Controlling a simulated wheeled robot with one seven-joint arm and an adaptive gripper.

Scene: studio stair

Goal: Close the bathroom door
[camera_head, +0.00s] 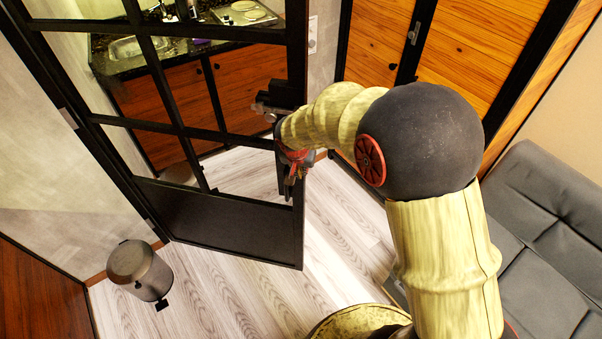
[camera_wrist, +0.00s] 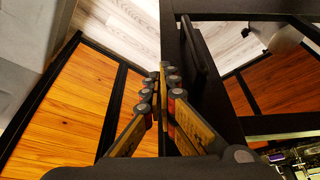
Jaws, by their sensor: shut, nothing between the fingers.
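The bathroom door (camera_head: 225,213) is a black-framed door with glass panes above a solid dark lower panel. It stands open, hinged on the left, with its free edge toward the middle of the head view. My gripper (camera_head: 290,181) is beside that free edge, with its fingers shut and empty. In the wrist view my gripper (camera_wrist: 163,78) lies alongside the dark door edge (camera_wrist: 176,38). A dark bar, perhaps the handle, shows just right of the fingers there. I cannot tell whether the fingers touch the door. My forearm hides part of the area behind it.
A dark bin (camera_head: 152,279) stands on the floor left of the door. A grey sofa (camera_head: 560,235) is at the right, and wooden cupboards (camera_head: 470,50) are behind my arm. A counter with a sink (camera_head: 125,48) shows through the glass. The floor (camera_head: 235,285) in front is clear.

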